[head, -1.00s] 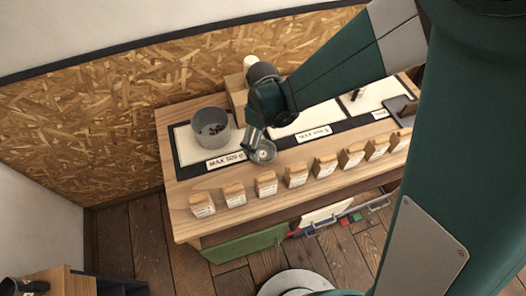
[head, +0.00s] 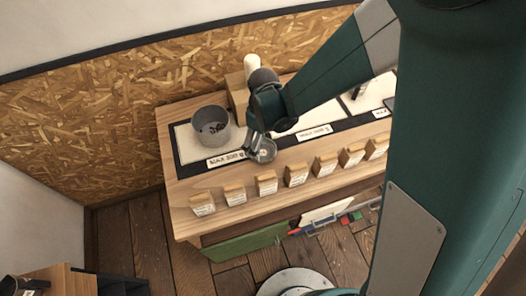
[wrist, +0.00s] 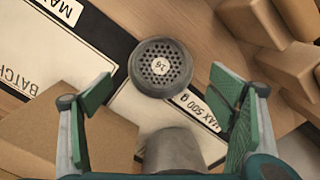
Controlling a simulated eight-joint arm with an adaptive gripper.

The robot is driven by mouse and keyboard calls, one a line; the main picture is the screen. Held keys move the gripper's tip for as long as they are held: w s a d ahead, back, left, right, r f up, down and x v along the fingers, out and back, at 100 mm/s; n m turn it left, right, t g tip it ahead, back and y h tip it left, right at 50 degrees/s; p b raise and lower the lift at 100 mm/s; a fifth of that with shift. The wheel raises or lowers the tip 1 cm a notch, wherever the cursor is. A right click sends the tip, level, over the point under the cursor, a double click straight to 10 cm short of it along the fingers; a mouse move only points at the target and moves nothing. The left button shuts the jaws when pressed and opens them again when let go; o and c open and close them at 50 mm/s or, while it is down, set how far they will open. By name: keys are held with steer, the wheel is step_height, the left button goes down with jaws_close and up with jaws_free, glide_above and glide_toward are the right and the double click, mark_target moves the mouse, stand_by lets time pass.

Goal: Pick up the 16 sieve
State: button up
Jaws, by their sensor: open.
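The 16 sieve (wrist: 161,68) is a round dark-grey disc with holes and a white label in the wrist view. It shows just beyond and between the fingertips of my gripper (wrist: 165,95). The fingers are spread, with a gap to the disc on each side.
A grey pot (head: 211,127) with dark bits inside stands on a white plate at the left of the bench (head: 185,222). Several labelled tan bags (head: 266,184) line the front edge. A "MAX 500 g" label (wrist: 197,111) lies beside the sieve.

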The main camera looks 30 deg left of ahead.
mark_target(263, 153)
steer(key=shift+f, duration=2.55)
steer(key=c, duration=1)
